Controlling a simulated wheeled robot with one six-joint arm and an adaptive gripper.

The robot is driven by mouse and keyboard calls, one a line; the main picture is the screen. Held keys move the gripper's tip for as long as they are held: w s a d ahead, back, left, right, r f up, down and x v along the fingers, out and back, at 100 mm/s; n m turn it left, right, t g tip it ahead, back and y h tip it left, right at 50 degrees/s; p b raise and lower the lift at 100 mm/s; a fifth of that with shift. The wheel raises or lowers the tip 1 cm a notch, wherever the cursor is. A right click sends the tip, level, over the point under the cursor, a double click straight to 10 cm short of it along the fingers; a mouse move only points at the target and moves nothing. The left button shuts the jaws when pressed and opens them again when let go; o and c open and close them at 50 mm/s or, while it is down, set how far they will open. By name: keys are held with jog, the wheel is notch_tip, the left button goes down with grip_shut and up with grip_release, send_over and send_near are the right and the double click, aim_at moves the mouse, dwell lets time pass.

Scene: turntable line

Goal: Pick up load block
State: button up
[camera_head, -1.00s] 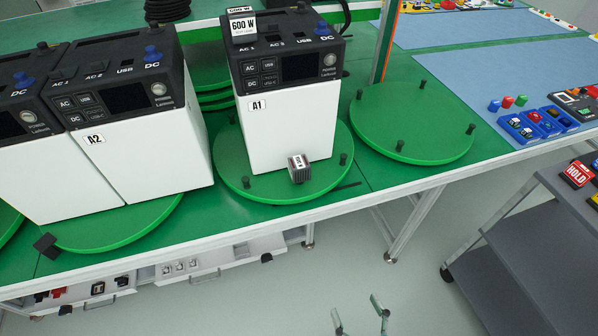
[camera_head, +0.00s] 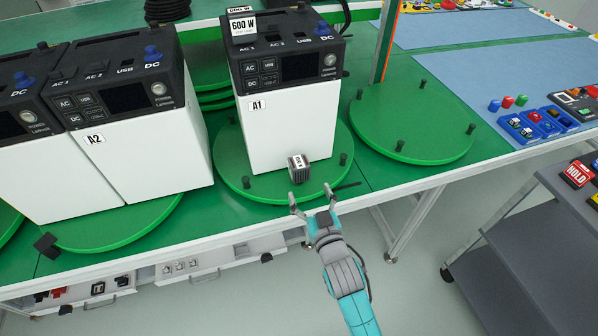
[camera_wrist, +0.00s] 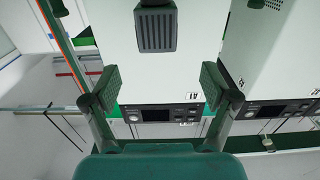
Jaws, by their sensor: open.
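The load block (camera_head: 299,168) is a small dark ribbed block with a white label on its top. It sits on the green turntable (camera_head: 232,177) in front of the white power unit A1 (camera_head: 293,125). My gripper (camera_head: 312,197) is open and empty, just in front of the block near the table's front edge, with its fingers pointing at it. In the wrist view the block (camera_wrist: 156,28) is at the top middle, beyond and between the open fingers (camera_wrist: 158,88), and apart from them. The picture there is upside down.
An empty green turntable (camera_head: 410,125) with several black pegs is at right. Black pegs also rise around the block's turntable, one (camera_head: 343,159) close to its right. A grey cart (camera_head: 530,230) stands at lower right.

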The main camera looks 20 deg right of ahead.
aim_at(302, 169)
jog(key=w, duration=0.5)
jog(key=shift+w, duration=0.2)
jog(key=shift+w+d+r, duration=0.1)
jog(key=shift+w+r, duration=0.05)
jog(key=shift+w, duration=1.2)
jog(key=shift+w+d+r, duration=0.1)
jog(key=shift+w+r, duration=0.05)
jog(key=shift+w, duration=1.15)
grip_shut()
jog(key=shift+r, duration=0.2)
